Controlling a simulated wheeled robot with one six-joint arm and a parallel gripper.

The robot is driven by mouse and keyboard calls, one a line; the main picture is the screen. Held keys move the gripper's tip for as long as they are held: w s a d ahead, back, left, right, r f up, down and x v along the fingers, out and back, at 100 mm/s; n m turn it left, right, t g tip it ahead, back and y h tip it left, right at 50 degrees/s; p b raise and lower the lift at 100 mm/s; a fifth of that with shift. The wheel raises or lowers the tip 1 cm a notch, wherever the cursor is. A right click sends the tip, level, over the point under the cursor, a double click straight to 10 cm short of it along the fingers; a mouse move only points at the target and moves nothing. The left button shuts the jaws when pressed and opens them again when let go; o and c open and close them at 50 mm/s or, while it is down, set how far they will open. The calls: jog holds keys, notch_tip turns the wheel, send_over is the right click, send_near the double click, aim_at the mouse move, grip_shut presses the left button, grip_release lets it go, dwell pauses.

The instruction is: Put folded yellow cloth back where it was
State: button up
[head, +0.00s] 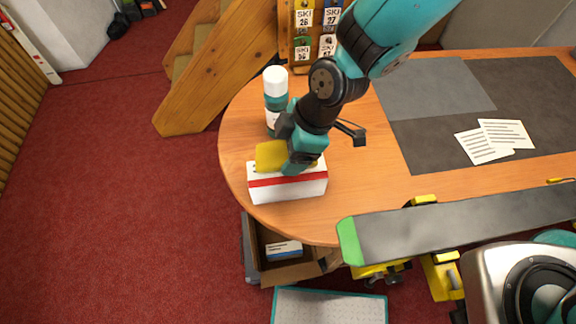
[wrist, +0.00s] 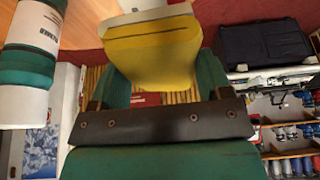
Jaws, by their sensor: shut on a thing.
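The folded yellow cloth (head: 271,155) is at the left end of the table, over the top of a white box with a red band (head: 288,186). My gripper (head: 300,160) is shut on the cloth. In the wrist view the yellow cloth (wrist: 152,55) sits between the two teal fingers (wrist: 155,88). Whether the cloth touches the box top is hard to tell. Part of the cloth is hidden behind my gripper in the head view.
A bottle with a white cap (head: 275,95) stands just behind my gripper, close to it. A ski (head: 460,224) lies clamped along the front. Papers (head: 494,141) lie on the dark mat at right. An open carton (head: 283,262) is below the table edge.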

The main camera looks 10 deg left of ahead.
notch_tip(320, 180, down, 5)
jog(key=b, duration=0.3)
jog(key=shift+r, duration=0.25)
jog(key=o, duration=0.4)
jog(key=shift+f, duration=0.2)
jog(key=o, duration=0.4)
jog(key=shift+r, duration=0.2)
